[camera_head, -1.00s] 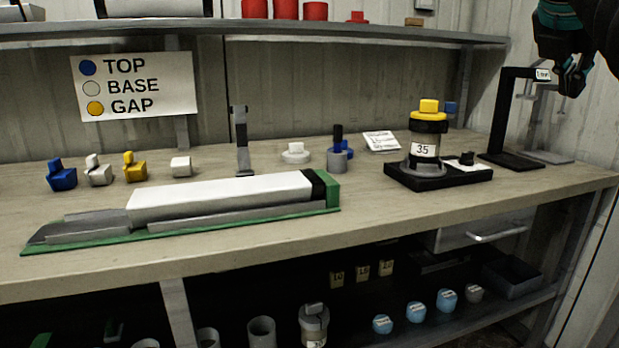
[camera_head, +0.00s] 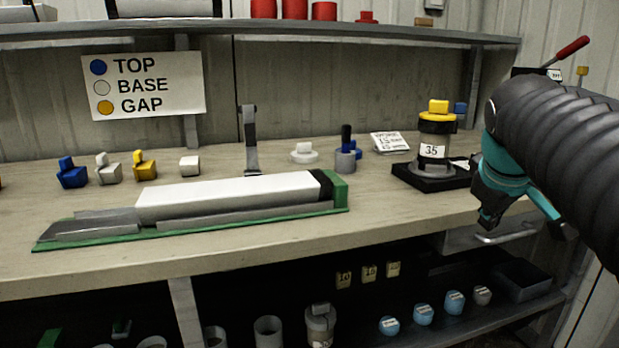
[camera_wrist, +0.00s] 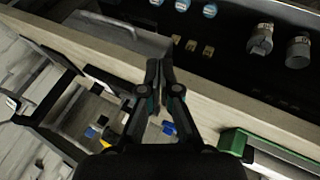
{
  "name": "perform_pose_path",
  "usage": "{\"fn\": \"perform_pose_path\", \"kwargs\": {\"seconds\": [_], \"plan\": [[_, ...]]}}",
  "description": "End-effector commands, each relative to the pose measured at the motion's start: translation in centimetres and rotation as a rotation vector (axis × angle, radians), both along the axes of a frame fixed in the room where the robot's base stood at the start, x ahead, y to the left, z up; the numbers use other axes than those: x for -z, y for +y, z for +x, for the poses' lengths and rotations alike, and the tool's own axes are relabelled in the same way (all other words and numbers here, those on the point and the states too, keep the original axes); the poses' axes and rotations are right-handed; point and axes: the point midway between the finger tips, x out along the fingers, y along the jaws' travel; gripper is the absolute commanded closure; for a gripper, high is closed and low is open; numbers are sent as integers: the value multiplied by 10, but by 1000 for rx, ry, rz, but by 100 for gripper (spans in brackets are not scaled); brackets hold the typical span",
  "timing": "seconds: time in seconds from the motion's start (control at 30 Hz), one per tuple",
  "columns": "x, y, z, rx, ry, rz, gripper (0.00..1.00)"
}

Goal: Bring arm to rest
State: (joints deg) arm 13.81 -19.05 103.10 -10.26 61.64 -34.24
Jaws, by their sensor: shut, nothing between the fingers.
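My gripper (camera_head: 488,218) hangs at the right of the head view, in front of the bench's front edge, with my dark ribbed arm coming in from the right. In the wrist view my gripper (camera_wrist: 160,72) has its two fingers together with nothing between them. It is apart from everything on the bench (camera_head: 270,225). My arm hides the right end of the bench and most of the black stand there.
A white core liner (camera_head: 230,193) lies on a green-edged tray (camera_head: 120,236). The lower shelf holds blue-capped pots (camera_head: 423,314). A drawer handle (camera_head: 505,236) is below my gripper.

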Motion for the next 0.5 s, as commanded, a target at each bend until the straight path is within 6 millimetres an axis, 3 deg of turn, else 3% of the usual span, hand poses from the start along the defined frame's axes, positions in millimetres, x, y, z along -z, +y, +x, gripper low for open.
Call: {"fn": "perform_pose_path", "kwargs": {"seconds": [0.1,0.3,0.5], "plan": [[52,30,-24,152,-35,178,100],[137,79,-77,353,-38,416,100],[200,113,-132,341,21,481,100]]}}
